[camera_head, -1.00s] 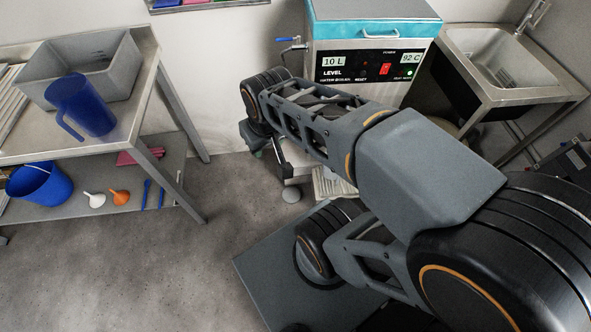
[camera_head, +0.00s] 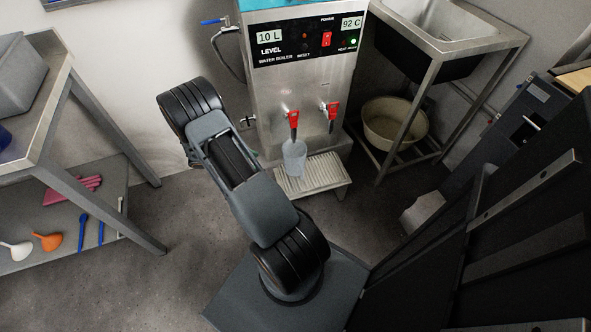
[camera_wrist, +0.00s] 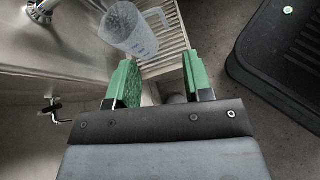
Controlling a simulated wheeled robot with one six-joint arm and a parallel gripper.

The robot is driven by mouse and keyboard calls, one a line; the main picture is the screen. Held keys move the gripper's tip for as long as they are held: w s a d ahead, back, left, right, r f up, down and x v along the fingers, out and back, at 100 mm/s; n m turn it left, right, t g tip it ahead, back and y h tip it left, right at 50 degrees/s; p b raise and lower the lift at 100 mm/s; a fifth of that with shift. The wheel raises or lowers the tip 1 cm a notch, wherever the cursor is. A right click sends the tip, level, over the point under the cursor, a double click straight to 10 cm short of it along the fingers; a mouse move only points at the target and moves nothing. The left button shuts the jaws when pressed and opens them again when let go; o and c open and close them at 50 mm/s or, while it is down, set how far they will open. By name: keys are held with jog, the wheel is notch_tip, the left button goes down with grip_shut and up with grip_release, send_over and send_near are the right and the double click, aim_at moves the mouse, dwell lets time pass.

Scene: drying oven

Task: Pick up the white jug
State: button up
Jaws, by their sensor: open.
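The white jug (camera_head: 293,158) is translucent and stands upright at the boiler's drip tray, below the left red tap, in the head view. In the wrist view the jug (camera_wrist: 127,28) shows near the top, with blue markings and its handle to the right. My gripper (camera_wrist: 160,70) has green fingers, spread apart with nothing between them. The jug lies just beyond the fingertips, apart from them as far as I can see. In the head view my arm hides most of the gripper.
The water boiler (camera_head: 300,95) stands behind the jug, with red taps above the slatted drip tray (camera_head: 315,178). A beige basin (camera_head: 392,122) sits under the sink at right. A steel table (camera_head: 40,140) stands at left. Floor between table and boiler is clear.

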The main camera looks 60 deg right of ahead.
aim_at(296, 163)
jog(key=s+d+f+n+h+b, duration=0.1)
jog(key=s+d+f+n, duration=0.1)
jog(key=f, duration=0.5)
jog(key=s+d+f+n+h+b, duration=0.1)
jog(key=d+f+h+b, duration=0.1)
jog(key=f, duration=0.4)
jog(key=shift+g, duration=0.4)
jog(key=shift+f+b+x, duration=0.1)
jog(key=shift+b+x, duration=0.75)
jog(key=shift+x, duration=2.65)
jog(key=shift+f+b+x, duration=0.15)
jog(key=shift+b+x, duration=0.7)
jog(key=shift+x, duration=2.65)
grip_shut()
jog(key=shift+w, duration=0.1)
